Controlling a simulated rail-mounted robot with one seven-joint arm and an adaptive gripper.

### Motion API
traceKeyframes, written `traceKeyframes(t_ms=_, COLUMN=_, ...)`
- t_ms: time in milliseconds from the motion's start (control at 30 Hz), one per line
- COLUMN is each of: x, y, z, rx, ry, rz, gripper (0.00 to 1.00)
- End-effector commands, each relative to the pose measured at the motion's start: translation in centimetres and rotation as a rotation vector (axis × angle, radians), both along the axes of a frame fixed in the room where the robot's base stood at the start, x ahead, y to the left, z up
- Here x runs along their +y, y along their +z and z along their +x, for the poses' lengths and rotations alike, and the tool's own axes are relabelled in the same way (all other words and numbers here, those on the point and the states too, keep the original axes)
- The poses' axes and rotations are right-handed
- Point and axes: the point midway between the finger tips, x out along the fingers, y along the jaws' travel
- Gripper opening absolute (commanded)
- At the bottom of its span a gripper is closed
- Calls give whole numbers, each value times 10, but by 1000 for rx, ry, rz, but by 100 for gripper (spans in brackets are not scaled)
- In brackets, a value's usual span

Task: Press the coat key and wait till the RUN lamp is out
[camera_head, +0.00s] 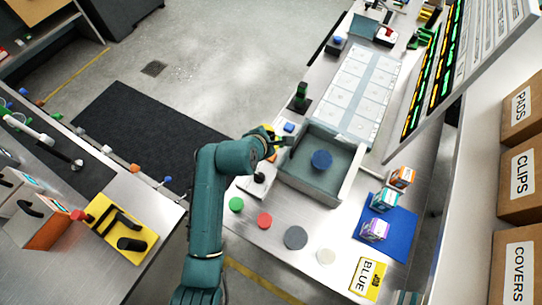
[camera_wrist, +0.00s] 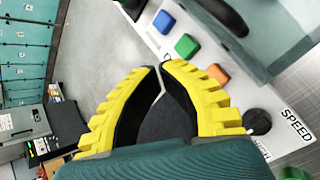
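My gripper (camera_wrist: 160,68) has yellow ribbed fingers, and their tips meet with nothing seen between them. In the wrist view it is over a white control panel (camera_wrist: 270,98) with a blue key (camera_wrist: 164,21), a green key (camera_wrist: 187,46) and an orange key (camera_wrist: 219,75) in a row. The tips appear just beside the keys; contact cannot be told. The key labels are mostly hidden, so I cannot tell which is the coat key. No RUN lamp can be made out.
A black knob (camera_wrist: 258,121) marked SPEED sits on the panel. Green (camera_head: 236,204), red (camera_head: 264,221), dark grey (camera_head: 295,237) and pale (camera_head: 326,256) discs lie in front of the tank. Small boxes (camera_head: 375,230) stand on a blue mat (camera_head: 400,243) at right.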

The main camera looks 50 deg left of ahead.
Motion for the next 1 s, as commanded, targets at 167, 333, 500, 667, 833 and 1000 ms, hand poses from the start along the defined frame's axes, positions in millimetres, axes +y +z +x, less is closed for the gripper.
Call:
traceKeyframes(t_ms=167, x=0, y=-30, z=0, rx=0, ry=0, rz=1, gripper=0)
traceKeyframes(t_ms=333, x=0, y=-51, z=0, rx=0, ry=0, rz=1, gripper=0)
traceKeyframes(t_ms=500, x=0, y=-67, z=0, rx=0, ry=0, rz=0, gripper=0)
traceKeyframes(t_ms=667, x=0, y=-74, z=0, rx=-1, ry=-1, rz=0, gripper=0)
traceKeyframes(t_ms=833, x=0, y=-74, z=0, rx=-1, ry=-1, rz=0, gripper=0)
traceKeyframes(t_ms=1000, x=0, y=-75, z=0, rx=0, ry=-1, rz=1, gripper=0)
